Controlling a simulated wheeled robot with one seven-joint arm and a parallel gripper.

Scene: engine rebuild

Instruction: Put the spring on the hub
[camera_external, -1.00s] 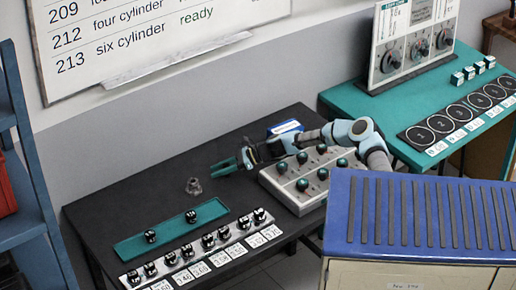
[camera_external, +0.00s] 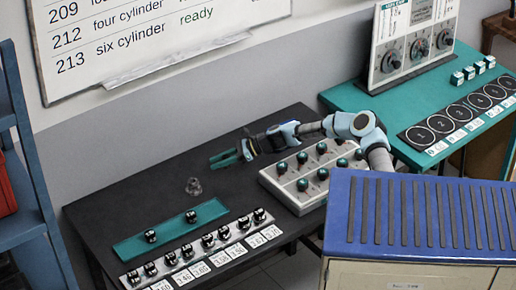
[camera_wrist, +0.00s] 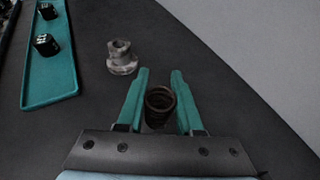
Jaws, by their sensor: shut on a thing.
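The hub (camera_external: 193,186) is a small grey stepped metal piece standing upright on the dark table. In the wrist view the hub (camera_wrist: 122,57) is ahead of my fingertips and to the left. My gripper (camera_external: 229,157) has teal fingers and is to the right of the hub and further back, apart from it. In the wrist view my gripper (camera_wrist: 160,82) is shut on the spring (camera_wrist: 160,103), a dark brown coil held between the fingers, its open end showing. The spring is too small to make out in the external view.
A teal tray (camera_external: 128,251) with two black parts and a strip of several black parts with number labels lie at the front left. A grey box with several teal knobs (camera_external: 305,200) stands right of my gripper. The table around the hub is clear.

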